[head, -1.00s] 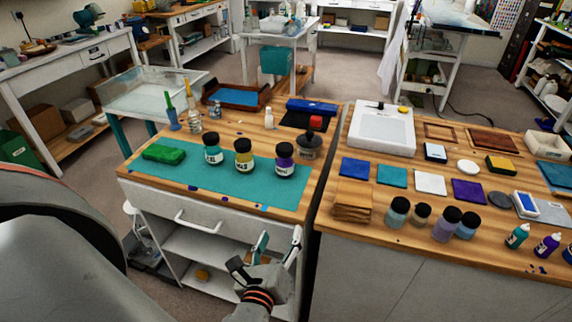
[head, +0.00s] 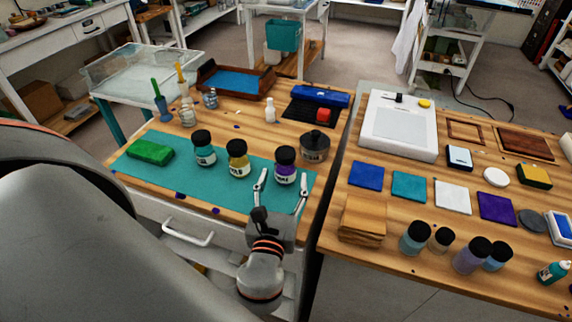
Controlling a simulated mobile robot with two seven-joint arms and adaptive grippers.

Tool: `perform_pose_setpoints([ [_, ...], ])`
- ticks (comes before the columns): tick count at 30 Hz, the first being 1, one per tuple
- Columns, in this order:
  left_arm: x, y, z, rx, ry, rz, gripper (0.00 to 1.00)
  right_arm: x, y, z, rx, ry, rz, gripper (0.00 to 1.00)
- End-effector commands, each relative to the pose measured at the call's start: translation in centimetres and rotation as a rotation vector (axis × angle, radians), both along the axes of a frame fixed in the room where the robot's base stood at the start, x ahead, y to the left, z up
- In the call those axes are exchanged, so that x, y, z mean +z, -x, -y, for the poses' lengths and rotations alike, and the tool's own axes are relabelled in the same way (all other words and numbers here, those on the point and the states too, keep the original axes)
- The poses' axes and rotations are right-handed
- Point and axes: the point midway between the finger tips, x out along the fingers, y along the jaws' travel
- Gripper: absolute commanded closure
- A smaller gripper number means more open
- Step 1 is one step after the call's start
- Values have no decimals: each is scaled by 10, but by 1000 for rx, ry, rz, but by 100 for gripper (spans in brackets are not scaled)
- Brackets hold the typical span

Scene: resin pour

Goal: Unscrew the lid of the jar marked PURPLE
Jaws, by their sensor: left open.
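Three jars with black lids stand upright on a teal mat (head: 225,200): a teal one (head: 205,156), a yellow one (head: 238,165) and a purple one (head: 284,177). The purple jar is the rightmost of the three, and its black lid (head: 286,154) is on. Its label is too small to read for certain. My left gripper (head: 283,183) is open and empty, on the near side of the purple jar. Its two fingers point toward the jar and appear on either side of it, below lid level in the picture. My right gripper is not in view.
A green block (head: 150,152) lies at the mat's left. A dark grey container (head: 315,147) stands close right of the purple jar. A gap separates this bench from the right-hand bench, which holds colored tiles and several more jars (head: 415,238).

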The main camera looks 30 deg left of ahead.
Motion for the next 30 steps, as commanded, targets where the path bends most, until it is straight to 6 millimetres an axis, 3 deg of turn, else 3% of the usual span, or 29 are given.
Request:
perform_pose_setpoints([
  [12, 0, -46, -24, -1, 0, 1, 43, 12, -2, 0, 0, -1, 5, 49],
  [22, -1, -52, -26, -1, 1, -2, 43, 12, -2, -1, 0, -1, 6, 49],
  [27, -1, -51, -26, -1, 0, -1, 86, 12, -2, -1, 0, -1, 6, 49],
  [30, -1, -51, -26, -1, 0, -1, 86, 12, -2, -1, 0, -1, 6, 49],
])
